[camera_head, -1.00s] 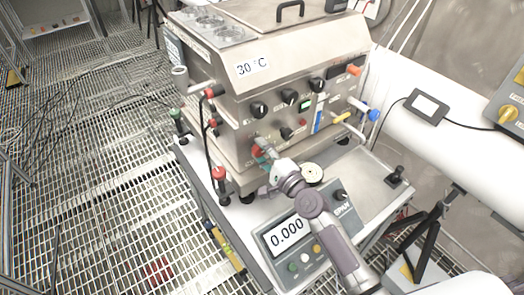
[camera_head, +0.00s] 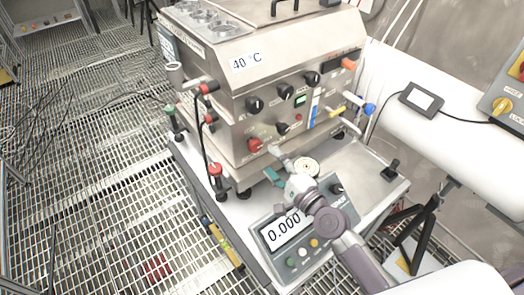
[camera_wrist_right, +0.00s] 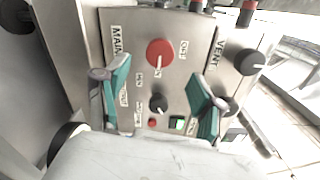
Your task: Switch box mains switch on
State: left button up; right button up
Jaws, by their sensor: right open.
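The steel switch box (camera_head: 232,125) carries a red rotary mains switch (camera_head: 255,145) low on its front panel. In the right wrist view the red switch (camera_wrist_right: 159,52) sits beside a label beginning "MAIN", with small labels around it. A pale line on the knob points roughly downward in that view. My right gripper (camera_head: 274,164) is in front of the panel, below and to the right of the red switch and apart from it. Its teal fingertips (camera_wrist_right: 158,88) are spread and empty. My left gripper is not in view.
A card on the box reads 40 °C (camera_head: 246,62).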

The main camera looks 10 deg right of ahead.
jog(key=shift+v, duration=2.1)
